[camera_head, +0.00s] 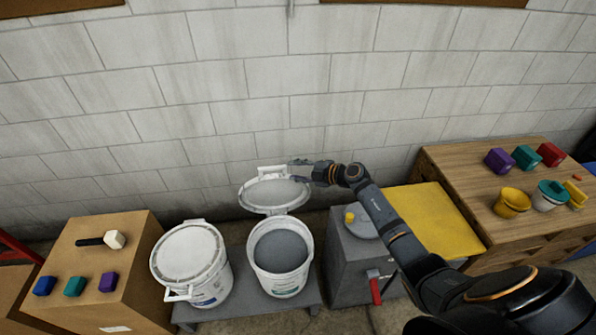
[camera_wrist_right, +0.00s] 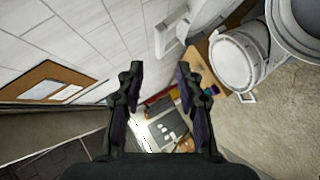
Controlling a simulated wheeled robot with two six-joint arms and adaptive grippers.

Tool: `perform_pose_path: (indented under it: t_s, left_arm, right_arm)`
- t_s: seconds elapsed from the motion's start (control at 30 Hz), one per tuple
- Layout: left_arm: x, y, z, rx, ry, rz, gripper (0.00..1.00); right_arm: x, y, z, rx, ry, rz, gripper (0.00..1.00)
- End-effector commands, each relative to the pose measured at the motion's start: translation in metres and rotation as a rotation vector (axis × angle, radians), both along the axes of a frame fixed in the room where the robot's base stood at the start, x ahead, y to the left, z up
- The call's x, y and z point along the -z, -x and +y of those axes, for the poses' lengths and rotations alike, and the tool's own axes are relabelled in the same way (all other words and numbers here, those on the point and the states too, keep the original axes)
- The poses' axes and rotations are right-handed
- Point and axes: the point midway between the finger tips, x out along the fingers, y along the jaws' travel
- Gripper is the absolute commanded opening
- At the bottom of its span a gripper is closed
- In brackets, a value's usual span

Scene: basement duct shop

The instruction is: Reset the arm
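My right arm reaches in from the lower right in the head view, and its gripper (camera_head: 303,172) is beside the upper edge of a raised white lid (camera_head: 274,193). In the right wrist view the two fingers of this gripper (camera_wrist_right: 160,85) stand apart with nothing between them. The lid stands tilted up behind an open white bucket (camera_head: 281,284) with grey contents. Whether the gripper touches the lid is hard to tell. My left gripper is not in view.
A closed white bucket (camera_head: 189,252) stands left of the open one on a low grey bench (camera_head: 240,310). A wooden box (camera_head: 135,240) with a mallet and coloured blocks is at left. A grey cabinet (camera_head: 345,277) and a wooden bench (camera_head: 460,170) are at right. The wall is close behind.

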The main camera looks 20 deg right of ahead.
Motion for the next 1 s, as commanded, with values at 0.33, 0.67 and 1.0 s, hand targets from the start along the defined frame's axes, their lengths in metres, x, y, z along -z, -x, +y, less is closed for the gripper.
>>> perform_pose_path:
  t_s: [0.33, 0.67, 1.0]
  left_arm:
    - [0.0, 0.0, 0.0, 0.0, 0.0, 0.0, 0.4]
    - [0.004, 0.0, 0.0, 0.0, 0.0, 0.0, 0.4]
    - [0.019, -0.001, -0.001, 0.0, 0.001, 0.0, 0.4]
  right_arm:
    - [-0.003, 0.005, -0.002, -0.002, -0.001, 0.0, 0.36]
    - [0.032, 0.014, 0.0, 0.057, -0.096, 0.016, 0.36]
    - [0.274, 0.152, -0.047, 0.734, -0.456, 0.31, 0.36]
